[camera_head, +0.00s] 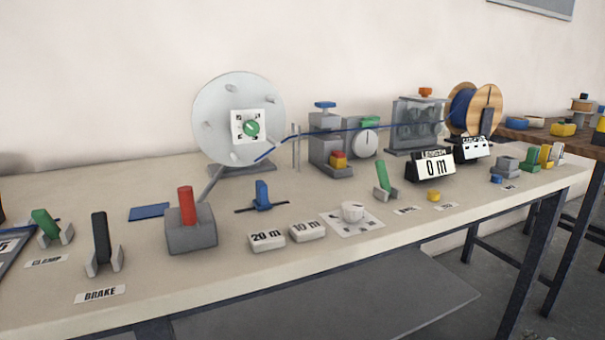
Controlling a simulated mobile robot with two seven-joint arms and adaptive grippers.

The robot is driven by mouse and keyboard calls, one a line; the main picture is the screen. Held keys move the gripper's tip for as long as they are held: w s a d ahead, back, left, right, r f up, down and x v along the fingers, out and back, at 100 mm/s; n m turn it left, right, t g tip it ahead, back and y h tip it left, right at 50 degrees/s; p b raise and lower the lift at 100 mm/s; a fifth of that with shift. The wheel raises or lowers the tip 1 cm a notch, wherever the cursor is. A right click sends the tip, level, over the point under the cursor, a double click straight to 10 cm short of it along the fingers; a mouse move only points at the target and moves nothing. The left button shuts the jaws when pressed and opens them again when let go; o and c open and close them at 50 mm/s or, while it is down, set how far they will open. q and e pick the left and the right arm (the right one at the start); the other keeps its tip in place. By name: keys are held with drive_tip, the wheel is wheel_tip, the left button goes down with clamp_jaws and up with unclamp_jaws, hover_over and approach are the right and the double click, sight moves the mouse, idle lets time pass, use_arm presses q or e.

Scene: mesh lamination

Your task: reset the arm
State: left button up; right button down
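Neither of my arms or grippers shows in the head view. A long pale table (250,285) carries a winding setup. A round grey disc reel (215,125) stands at the back. A wooden spool (488,108) wound with blue material stands at the back right. A blue strand (375,128) runs between them past a grey block with a round dial (365,142) and a grey roller housing (417,125). A red upright handle (187,206) stands on a grey block at the front. A green lever (46,223) and a black lever (99,238) stand at the left.
A second, wooden table (545,137) with small parts stands at the right.

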drive_tip(key=s+d+f+g+h, duration=0.1)
drive_tip(key=s+d+f+g, duration=0.2)
drive_tip(key=s+f+g, duration=0.55)
use_arm(q)
drive_tip(key=shift+w+f+p, duration=0.2)
drive_tip(key=shift+f+p, duration=0.65)
drive_tip(key=shift+f, duration=1.1)
use_arm(e)
drive_tip(key=s+a+f+m+y, duration=0.3)
drive_tip(key=a+f, duration=0.4)
drive_tip(key=a, duration=0.3)
drive_tip(key=s+a+f+m+y, duration=0.2)
drive_tip(key=s+a+f, duration=0.4)
drive_tip(key=a, duration=0.4)
drive_tip(key=shift+a+f+m+t+y, duration=0.2)
drive_tip(key=shift+f+m+t+y, duration=0.2)
drive_tip(key=shift+f+m, duration=0.25)
